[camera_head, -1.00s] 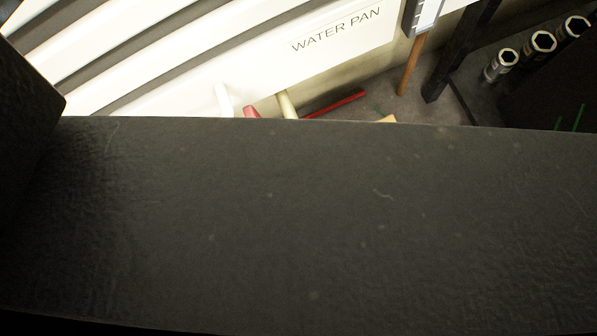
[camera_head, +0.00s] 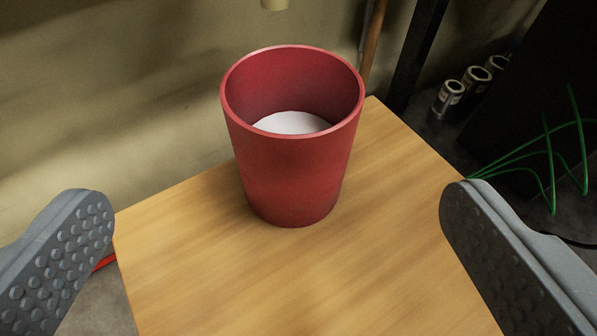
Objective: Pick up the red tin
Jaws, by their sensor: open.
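The red tin (camera_head: 292,178) is an open-topped, tapered cup, wider at the rim, with something white (camera_head: 292,123) inside. It stands upright near the far corner of a light wooden surface (camera_head: 330,275). My gripper (camera_head: 277,240) is open, with one grey studded finger at the left edge and the other at the right. The tin is beyond the fingertips and between them in the picture, touching neither. The tin's far side and base are partly hidden.
A beige wall (camera_head: 110,90) stands behind the wooden surface. Sockets (camera_head: 450,97), a dark post (camera_head: 418,50) and green wires (camera_head: 548,150) are at the right. A red strip (camera_head: 104,262) shows by the left finger. The wood in front of the tin is clear.

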